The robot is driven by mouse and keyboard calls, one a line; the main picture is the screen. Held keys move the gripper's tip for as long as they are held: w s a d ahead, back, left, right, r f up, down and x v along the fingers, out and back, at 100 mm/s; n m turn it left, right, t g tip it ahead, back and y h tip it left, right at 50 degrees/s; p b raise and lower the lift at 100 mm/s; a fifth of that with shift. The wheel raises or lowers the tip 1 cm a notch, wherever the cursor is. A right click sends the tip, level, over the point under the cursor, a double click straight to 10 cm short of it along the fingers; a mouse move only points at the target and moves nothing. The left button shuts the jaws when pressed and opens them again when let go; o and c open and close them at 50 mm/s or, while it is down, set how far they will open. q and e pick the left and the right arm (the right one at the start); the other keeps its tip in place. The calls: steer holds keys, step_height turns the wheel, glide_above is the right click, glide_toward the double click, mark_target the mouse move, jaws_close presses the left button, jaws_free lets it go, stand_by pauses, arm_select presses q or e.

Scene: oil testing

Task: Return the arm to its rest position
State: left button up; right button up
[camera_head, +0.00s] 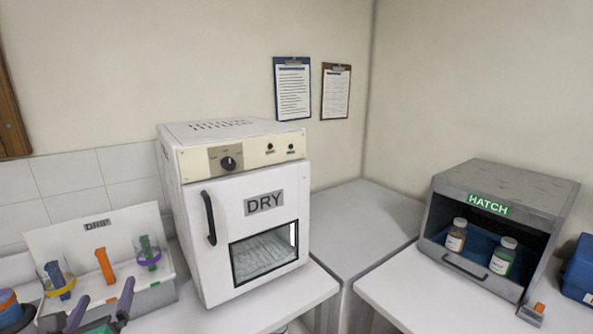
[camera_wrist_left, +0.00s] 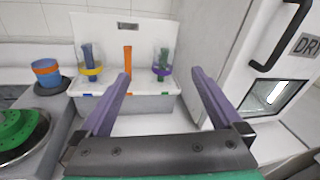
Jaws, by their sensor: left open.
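My left gripper (camera_head: 101,300) is low at the left of the head view, in front of the grey rack labelled DRIP. Its two purple fingers are spread apart with nothing between them. In the left wrist view, the open gripper (camera_wrist_left: 161,78) points toward the rack (camera_wrist_left: 150,104), with a gap between the fingers and the back panel. My right gripper is not in view.
A white DRY oven (camera_head: 220,195), door shut, stands right of my left gripper. The rack holds two beakers and an orange upright (camera_head: 105,265). Stacked cups (camera_wrist_left: 46,72) and a green disc (camera_wrist_left: 20,133) are left. A HATCH box (camera_head: 510,185) holds two bottles.

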arm_select(q)
step_height(320, 180, down, 11)
steer(key=s+n+g+h, duration=0.15)
steer(key=n+g, duration=0.35)
steer(key=n, duration=0.7)
steer(key=s+d+f+n+g+h, duration=0.65)
steer(key=s+d+f+n, duration=0.5)
steer(key=d+n, duration=0.3)
step_height(320, 180, down, 30)
steer(key=s+g+b, duration=0.2)
steer(key=b, duration=0.4)
steer(key=s+a+f+b, duration=0.2)
steer(key=s+f+b, duration=0.2)
steer(key=s+f, duration=1.3)
steer(key=shift+f+g, duration=0.45)
steer(key=shift+f, duration=0.15)
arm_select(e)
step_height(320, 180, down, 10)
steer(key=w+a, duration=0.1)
